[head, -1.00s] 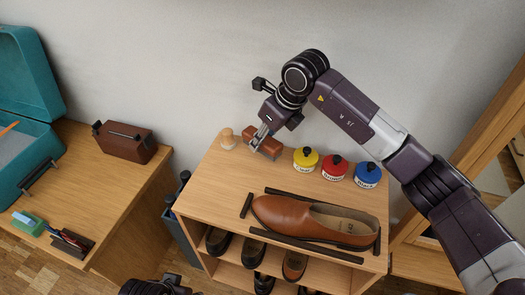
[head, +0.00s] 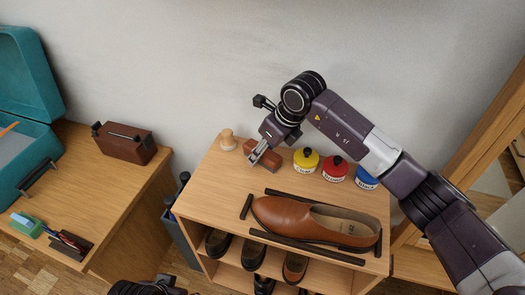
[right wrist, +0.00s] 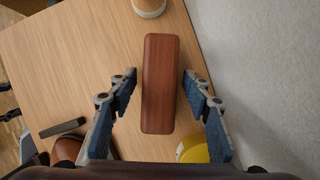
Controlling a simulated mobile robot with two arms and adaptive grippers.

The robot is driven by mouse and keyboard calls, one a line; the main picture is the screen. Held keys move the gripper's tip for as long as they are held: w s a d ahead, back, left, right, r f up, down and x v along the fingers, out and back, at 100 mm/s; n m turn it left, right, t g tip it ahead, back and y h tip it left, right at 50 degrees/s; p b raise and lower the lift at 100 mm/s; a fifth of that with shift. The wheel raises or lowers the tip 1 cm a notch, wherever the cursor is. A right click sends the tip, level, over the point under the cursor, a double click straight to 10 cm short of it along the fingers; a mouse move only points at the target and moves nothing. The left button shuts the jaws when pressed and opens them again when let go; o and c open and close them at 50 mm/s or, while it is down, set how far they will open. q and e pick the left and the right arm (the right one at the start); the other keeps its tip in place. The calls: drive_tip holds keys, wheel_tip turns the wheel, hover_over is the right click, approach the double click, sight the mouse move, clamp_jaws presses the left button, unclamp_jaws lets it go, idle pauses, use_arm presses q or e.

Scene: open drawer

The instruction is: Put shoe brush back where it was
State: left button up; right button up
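The shoe brush, a reddish-brown wooden block (head: 268,148), is on the top of the small wooden shelf, towards the wall. It also shows from above in the right wrist view (right wrist: 160,85), and its bristles are hidden. My right gripper (head: 258,155) is over the brush. In the right wrist view its open fingers (right wrist: 160,84) straddle the block, with a gap on each side. My left gripper (head: 148,287) is only a dark shape at the bottom edge, and its fingers cannot be made out.
A wooden knob-like item (head: 228,140) stands left of the brush; yellow (head: 306,160), red (head: 335,170) and blue (head: 366,178) tins stand right. A brown shoe (head: 300,220) lies among dark strips on the shelf top (head: 215,185). A brown box (head: 124,142) is on the left desk.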

drive_tip(key=shift+r, duration=0.1)
drive_tip(key=shift+d+r, duration=0.1)
drive_tip(key=shift+r, duration=0.2)
use_arm(q)
wheel_tip(320, 180, down, 6)
drive_tip(key=p, duration=0.1)
drive_tip(key=shift+w+f+p, duration=0.15)
drive_tip(key=shift+w+p, duration=0.1)
drive_tip(key=shift+p, duration=0.1)
use_arm(e)
drive_tip(key=v, duration=1.1)
drive_tip(key=shift+s+r, duration=0.2)
use_arm(q)
drive_tip(key=shift+d, duration=0.1)
use_arm(e)
drive_tip(key=shift+d, duration=0.1)
